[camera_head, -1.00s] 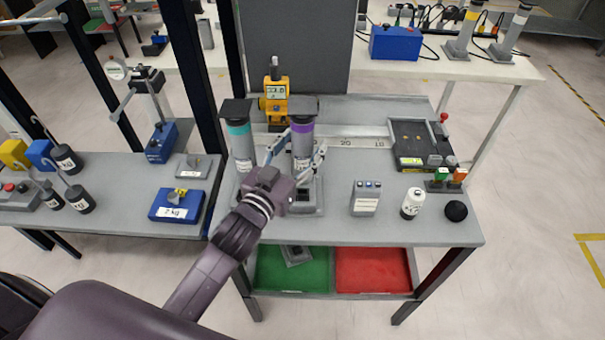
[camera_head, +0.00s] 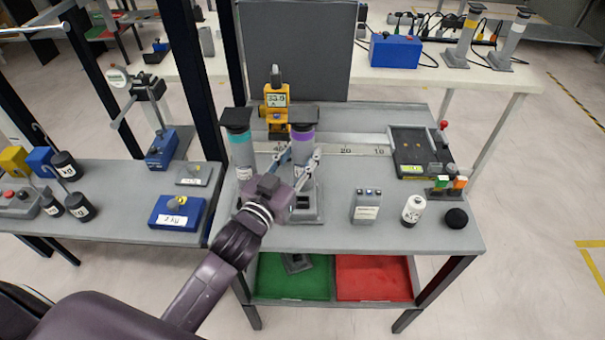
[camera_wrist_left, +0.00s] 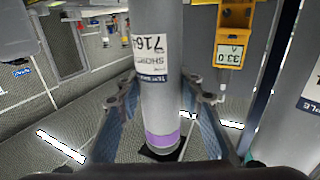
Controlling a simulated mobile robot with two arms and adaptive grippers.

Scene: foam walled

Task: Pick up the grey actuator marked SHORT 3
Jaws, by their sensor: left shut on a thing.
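A grey cylindrical actuator with a purple band and black square top (camera_head: 302,138) stands upright at the middle of the workbench. In the left wrist view it (camera_wrist_left: 160,85) fills the middle, and its white label reads SHORT upside down with large digits beginning 716. No 3 can be made out. My left gripper (camera_head: 299,157) is shut on its body, one finger on each side. The fingers also show in the left wrist view (camera_wrist_left: 158,105). My wrist hides part of the actuator's lower end. My right gripper is not in view.
A similar actuator with a teal band (camera_head: 241,155) stands close on the left. Behind is a yellow gauge (camera_head: 277,97) reading 33.0. Green (camera_head: 270,285) and red (camera_head: 372,285) trays sit below.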

